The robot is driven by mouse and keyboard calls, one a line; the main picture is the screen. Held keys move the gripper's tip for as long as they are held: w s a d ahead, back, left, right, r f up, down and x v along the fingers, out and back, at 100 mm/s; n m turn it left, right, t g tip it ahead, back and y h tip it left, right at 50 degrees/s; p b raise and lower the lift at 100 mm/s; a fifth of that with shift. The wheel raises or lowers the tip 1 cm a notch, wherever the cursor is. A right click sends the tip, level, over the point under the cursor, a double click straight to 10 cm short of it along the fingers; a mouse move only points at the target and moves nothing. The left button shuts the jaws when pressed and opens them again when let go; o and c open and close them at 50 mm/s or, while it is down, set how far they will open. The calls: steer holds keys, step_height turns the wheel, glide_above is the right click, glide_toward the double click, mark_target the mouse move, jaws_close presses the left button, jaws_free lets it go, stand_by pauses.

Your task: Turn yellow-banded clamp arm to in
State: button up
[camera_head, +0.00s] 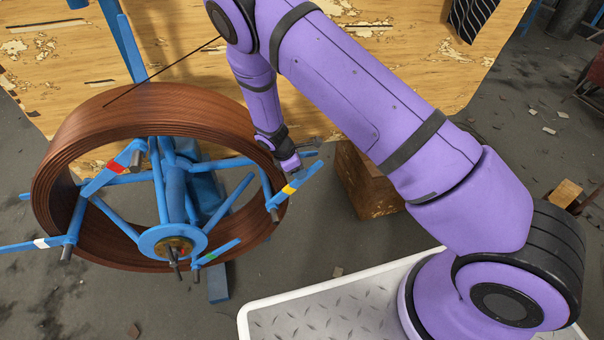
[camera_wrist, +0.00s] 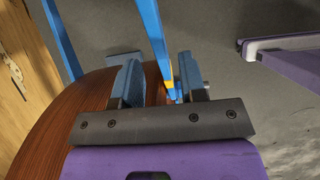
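The yellow-banded clamp arm (camera_head: 297,184) is a blue bar at the right side of the blue wheel, slanting up to the right beside the copper-brown coil (camera_head: 95,125). My gripper (camera_head: 308,150) is at this bar, just above its yellow band. In the wrist view the bar (camera_wrist: 155,38) runs between the two blue fingers of my gripper (camera_wrist: 159,78), closer to the right finger. The yellow band (camera_wrist: 169,84) shows between them. The fingers stand apart, with a clear gap on the left of the bar. Contact with the right finger is unclear.
Other clamp arms carry red (camera_head: 117,168), white (camera_head: 42,243) and green (camera_head: 211,257) bands. A wooden panel (camera_head: 190,50) stands behind the coil. A brown box (camera_head: 367,182) sits on the floor to the right of the wheel.

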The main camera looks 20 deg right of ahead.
mark_target(290, 184)
steer(key=v, duration=0.7)
steer(key=shift+r, duration=0.15)
